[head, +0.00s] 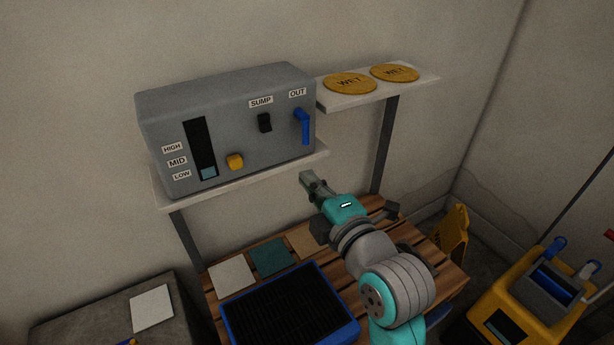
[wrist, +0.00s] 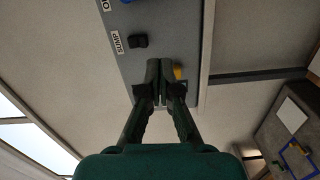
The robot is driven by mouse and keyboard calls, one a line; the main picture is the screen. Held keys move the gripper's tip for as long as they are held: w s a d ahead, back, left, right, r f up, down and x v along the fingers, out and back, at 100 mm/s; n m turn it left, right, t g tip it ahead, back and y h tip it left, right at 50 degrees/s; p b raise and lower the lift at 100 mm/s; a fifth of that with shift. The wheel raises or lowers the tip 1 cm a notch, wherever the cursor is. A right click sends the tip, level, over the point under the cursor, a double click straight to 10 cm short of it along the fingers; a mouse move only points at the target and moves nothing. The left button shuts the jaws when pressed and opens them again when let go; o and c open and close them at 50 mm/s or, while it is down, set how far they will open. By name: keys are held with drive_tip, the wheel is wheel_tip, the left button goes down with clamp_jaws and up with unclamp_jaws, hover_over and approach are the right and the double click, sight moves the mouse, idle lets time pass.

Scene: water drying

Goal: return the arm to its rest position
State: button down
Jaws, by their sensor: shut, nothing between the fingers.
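My gripper (head: 306,178) is in front of and below the right end of the grey control box in the head view. Its fingers are shut and hold nothing; in the wrist view the closed fingertips (wrist: 160,68) cover part of the box front. The grey box (head: 222,117) sits on a white shelf and carries a black SUMP switch (head: 265,122), a blue OUT lever (head: 302,126) pointing down and a yellow knob (head: 235,161). Its level window shows teal at LOW. My arm reaches up from the lower right. I cannot tell whether the fingers touch anything.
A wooden slatted table (head: 442,272) below holds a blue-rimmed black tray (head: 352,333) and several flat pads. Two yellow WET discs (head: 350,83) lie on the upper right shelf (head: 420,80). A yellow mop bucket (head: 509,318) and a yellow floor sign (head: 455,232) stand right.

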idle(0.3)
drive_tip(key=s+d+f+m+h, duration=0.3)
drive_tip(key=s+d+f+m, duration=0.35)
drive_tip(key=f, duration=0.45)
drive_tip(key=s+d+f+m+h, duration=0.3)
drive_tip(key=s+d+f+m, duration=0.4)
drive_tip(key=f, duration=0.4)
drive_tip(key=s+d+f+m+h, duration=0.1)
drive_tip(key=s+d+m, duration=0.1)
drive_tip(key=s, duration=0.7)
drive_tip(key=s+d+f+m+h, duration=0.1)
drive_tip(key=s+m, duration=0.3)
drive_tip(key=s, duration=0.5)
drive_tip(key=s+d+f+m+h, duration=0.1)
drive_tip(key=s+d+m, duration=0.2)
drive_tip(key=s, duration=0.6)
drive_tip(key=shift+s+d+f+m+g, duration=0.3)
drive_tip(key=shift+s+d+f+m, duration=0.1)
drive_tip(key=shift+d, duration=0.1)
